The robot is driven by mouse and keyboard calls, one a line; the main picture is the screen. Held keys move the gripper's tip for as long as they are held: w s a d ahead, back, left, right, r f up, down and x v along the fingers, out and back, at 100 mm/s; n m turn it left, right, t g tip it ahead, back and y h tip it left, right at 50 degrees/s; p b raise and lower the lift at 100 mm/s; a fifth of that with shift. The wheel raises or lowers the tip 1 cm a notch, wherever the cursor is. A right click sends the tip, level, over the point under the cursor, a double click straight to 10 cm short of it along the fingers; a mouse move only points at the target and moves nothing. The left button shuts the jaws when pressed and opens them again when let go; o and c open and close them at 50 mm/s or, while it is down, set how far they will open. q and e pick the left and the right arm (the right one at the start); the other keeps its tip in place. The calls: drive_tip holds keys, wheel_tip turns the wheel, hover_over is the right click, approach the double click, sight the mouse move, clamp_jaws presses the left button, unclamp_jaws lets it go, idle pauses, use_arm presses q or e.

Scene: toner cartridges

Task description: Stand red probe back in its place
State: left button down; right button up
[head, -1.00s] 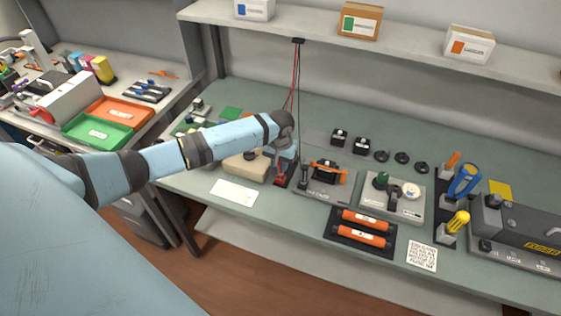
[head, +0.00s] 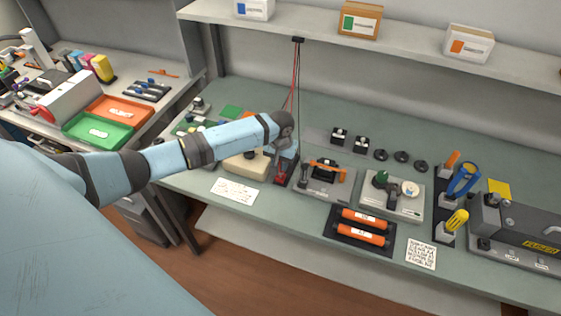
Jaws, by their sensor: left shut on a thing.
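My left arm reaches in from the left over the green bench. Its gripper (head: 281,167) points down just left of the middle of the bench and is shut on the red probe (head: 281,176). The probe's red part shows below the fingers, over a dark base (head: 289,170) on the bench. My wrist hides the upper part of the probe, and I cannot tell whether its tip is seated in the base. A black upright piece (head: 304,176) stands just to the right. My right gripper is out of view.
A grey fixture with an orange bar (head: 325,183) stands close to the right. A beige block (head: 246,166) is close to the left. A black tray (head: 338,236) holds orange rollers in front. Red and black leads (head: 296,85) hang from the shelf behind the gripper.

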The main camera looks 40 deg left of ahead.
use_arm(q)
drive_tip(key=shift+f, duration=0.55)
idle(0.4)
drive_tip(key=c, duration=0.9)
unclamp_jaws()
wheel_tip(320, 180, up, 13)
drive_tip(key=shift+f+b, duration=0.2)
drive_tip(key=shift+b, duration=0.55)
drive_tip(key=shift+r, duration=0.65)
